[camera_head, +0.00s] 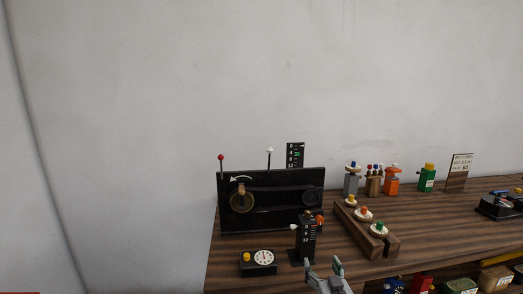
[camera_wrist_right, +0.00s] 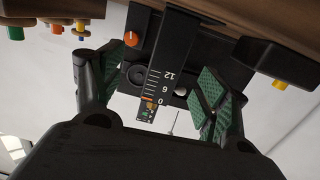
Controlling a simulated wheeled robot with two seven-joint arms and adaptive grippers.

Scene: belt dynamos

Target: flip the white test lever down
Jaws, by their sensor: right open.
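A red-tipped lever (camera_head: 221,165) stands upright at the panel's left end. My right gripper (camera_head: 328,268) is at the bottom of the head view, in front of and to the right of the panel, apart from the white lever. In the right wrist view my right gripper (camera_wrist_right: 158,85) is open, with a black scale post (camera_wrist_right: 165,60) showing between its fingers. My left gripper is out of view.
The scale post (camera_head: 305,240) stands between my right gripper and the panel. A black box with a white dial (camera_head: 264,258) lies at the front left. A wooden rack (camera_head: 365,230) with coloured-knob parts is to the right. Several coloured parts and a sign (camera_head: 459,172) stand behind.

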